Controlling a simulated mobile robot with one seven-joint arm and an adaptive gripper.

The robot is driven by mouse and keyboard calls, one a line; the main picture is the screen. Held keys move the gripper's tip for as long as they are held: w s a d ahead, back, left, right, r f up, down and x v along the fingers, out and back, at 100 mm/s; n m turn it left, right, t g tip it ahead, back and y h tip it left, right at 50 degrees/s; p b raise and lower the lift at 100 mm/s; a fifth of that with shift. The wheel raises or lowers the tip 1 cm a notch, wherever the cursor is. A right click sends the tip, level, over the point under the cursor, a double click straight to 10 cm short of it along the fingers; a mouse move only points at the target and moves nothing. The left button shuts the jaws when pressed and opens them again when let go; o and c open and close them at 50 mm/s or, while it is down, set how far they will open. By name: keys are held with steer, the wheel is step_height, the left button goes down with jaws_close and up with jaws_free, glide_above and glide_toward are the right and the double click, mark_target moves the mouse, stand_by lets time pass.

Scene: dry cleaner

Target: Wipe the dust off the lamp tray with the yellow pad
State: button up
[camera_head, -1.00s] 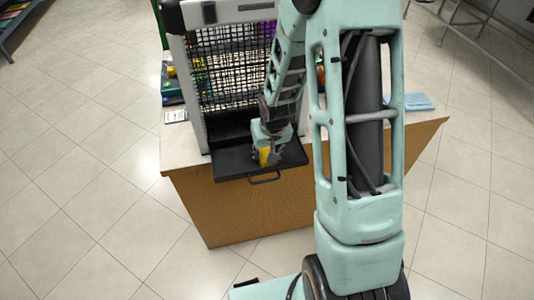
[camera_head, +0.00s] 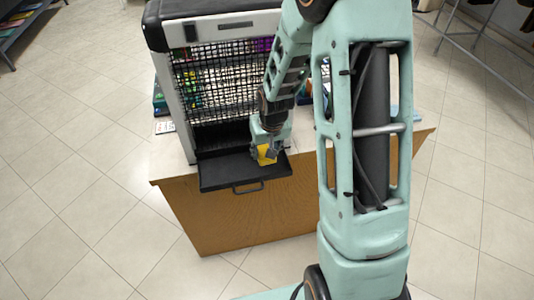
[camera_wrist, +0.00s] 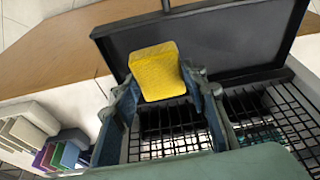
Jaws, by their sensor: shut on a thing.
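The yellow pad (camera_wrist: 158,71) is held between the fingers of my gripper (camera_wrist: 165,95) in the wrist view. The pad also shows in the head view (camera_head: 265,154), just under my gripper (camera_head: 266,150). The lamp tray (camera_head: 226,176) is a flat black tray with a handle, pulled out at the front of the caged lamp unit (camera_head: 222,75). The pad is over the tray's right part in the head view; whether it touches the tray I cannot tell. The tray (camera_wrist: 225,42) looks dark in the wrist view, and I cannot make out dust on it.
The unit stands on a wooden counter (camera_head: 240,217), with its black wire grille facing the tray. Small coloured items (camera_wrist: 62,153) sit beside the unit. My arm covers the counter's right part.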

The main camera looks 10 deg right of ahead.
steer(key=shift+r+p, duration=0.8)
steer(key=shift+r, duration=0.85)
